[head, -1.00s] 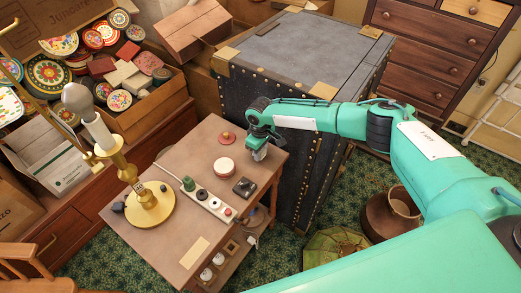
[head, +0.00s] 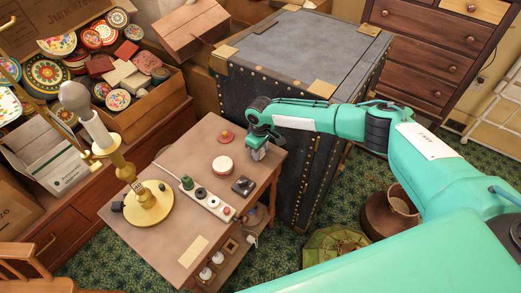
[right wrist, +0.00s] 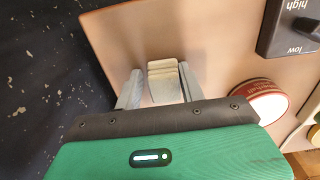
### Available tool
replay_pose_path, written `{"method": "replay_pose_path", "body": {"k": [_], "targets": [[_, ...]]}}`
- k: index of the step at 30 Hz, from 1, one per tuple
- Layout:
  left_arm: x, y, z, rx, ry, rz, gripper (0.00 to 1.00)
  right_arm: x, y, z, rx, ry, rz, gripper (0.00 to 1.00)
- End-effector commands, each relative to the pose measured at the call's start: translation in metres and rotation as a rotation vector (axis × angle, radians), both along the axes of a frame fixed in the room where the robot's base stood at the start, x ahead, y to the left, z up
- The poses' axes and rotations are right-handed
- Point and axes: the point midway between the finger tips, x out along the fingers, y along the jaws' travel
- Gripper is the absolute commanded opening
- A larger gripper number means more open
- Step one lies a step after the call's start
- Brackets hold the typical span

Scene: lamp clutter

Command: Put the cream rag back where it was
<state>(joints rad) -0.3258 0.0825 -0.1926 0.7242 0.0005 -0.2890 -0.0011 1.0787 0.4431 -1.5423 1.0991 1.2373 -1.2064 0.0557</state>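My right gripper (head: 257,152) points down over the far right corner of the small table (head: 185,150). In the right wrist view its two grey fingers (right wrist: 161,86) stand on either side of a small folded cream piece, which looks like the cream rag (right wrist: 163,68). The fingers appear shut on it, though the contact is partly hidden. Whether the rag touches the tabletop is not clear. A flat cream rectangle (head: 193,251) lies at the table's front edge; I cannot tell if it is cloth or paper. My left gripper is not in view.
A round red-and-white tin (head: 222,165), a dark switch box (head: 243,186), a power strip (head: 208,200) and a brass lamp (head: 148,205) stand on the table. A dark trunk (head: 300,50) stands close behind my right gripper. The table's front middle is mostly clear.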

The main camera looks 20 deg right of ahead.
Motion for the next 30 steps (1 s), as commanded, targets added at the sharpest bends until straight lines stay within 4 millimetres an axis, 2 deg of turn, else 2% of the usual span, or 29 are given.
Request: {"method": "replay_pose_path", "body": {"k": [1,3,11,16,24,30], "targets": [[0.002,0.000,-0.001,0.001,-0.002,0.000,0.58,-0.009,0.006,-0.009,0.004,0.017,0.010,0.52],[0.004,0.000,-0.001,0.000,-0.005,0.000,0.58,-0.009,0.007,-0.009,0.004,0.017,0.011,0.52],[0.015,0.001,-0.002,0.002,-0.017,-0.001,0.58,-0.010,0.008,-0.009,0.006,0.018,0.014,0.52],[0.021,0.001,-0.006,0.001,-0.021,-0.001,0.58,-0.008,0.007,-0.001,0.003,0.015,0.014,0.52],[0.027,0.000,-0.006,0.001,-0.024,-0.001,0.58,-0.012,-0.001,0.063,0.006,0.008,0.009,0.52],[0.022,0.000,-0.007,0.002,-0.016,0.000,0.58,-0.011,-0.002,0.109,0.004,0.007,0.008,0.52]]}}
